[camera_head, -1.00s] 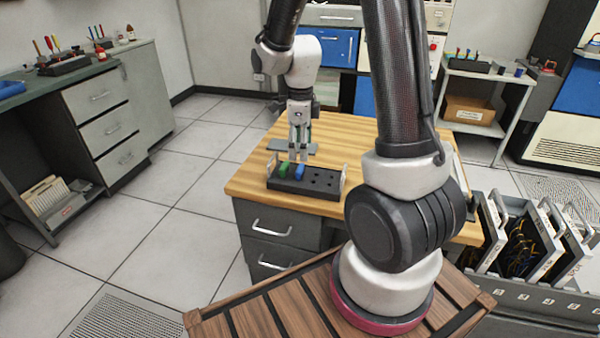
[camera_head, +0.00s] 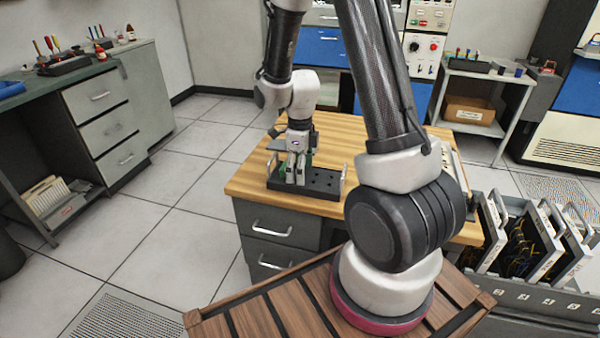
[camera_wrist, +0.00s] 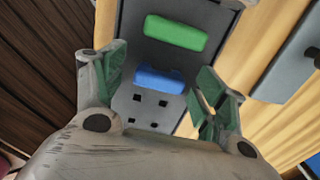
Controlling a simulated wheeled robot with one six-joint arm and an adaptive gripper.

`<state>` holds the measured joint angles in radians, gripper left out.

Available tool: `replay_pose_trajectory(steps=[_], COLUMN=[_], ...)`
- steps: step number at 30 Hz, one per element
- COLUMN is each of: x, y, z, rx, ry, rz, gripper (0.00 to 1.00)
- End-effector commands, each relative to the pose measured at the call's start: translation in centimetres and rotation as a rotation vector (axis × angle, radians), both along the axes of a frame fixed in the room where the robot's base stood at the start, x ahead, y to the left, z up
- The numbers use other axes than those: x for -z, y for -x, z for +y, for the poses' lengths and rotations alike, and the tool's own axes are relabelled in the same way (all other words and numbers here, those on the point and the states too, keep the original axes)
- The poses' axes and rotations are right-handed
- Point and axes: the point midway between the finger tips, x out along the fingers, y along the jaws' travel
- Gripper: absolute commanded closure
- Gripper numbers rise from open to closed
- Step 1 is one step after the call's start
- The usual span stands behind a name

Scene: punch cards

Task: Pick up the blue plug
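The blue plug (camera_wrist: 160,79) sits in the dark socket block (camera_wrist: 148,108), seen in the wrist view between my gripper's two fingers. My gripper (camera_wrist: 160,85) is open, with a finger on either side of the blue plug and a gap at each side. The green plug (camera_wrist: 175,33) sits in the same block, beyond the blue one. In the head view my gripper (camera_head: 296,178) is down at the block (camera_head: 325,182) and hides the blue plug. Only a bit of the green plug (camera_head: 282,172) shows there.
The block stands on a wooden-topped desk (camera_head: 250,170) with drawers. A grey flat object (camera_wrist: 290,62) lies beside the block in the wrist view. Empty holes fill the right part of the block. A rack of cable panels (camera_head: 520,240) stands right of the desk.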

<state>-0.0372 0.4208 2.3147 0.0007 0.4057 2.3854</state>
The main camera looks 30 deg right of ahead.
Motion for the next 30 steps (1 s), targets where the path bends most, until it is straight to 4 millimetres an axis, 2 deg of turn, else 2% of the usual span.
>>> replay_pose_trajectory(steps=[1, 6, 17, 20, 30], x=[0.0, 0.0, -0.4, -1.6, -8.5], y=[0.0, 0.0, 0.0, -0.1, -0.1], z=[0.0, 0.0, 0.0, 0.0, 0.0], rx=[0.000, 0.000, 0.000, 0.000, 0.000], ry=[0.000, 0.000, 0.000, 0.000, 0.000], rz=[0.000, 0.000, 0.000, -0.004, -0.004], gripper=[0.39, 0.69, 0.69, 0.69, 0.69])
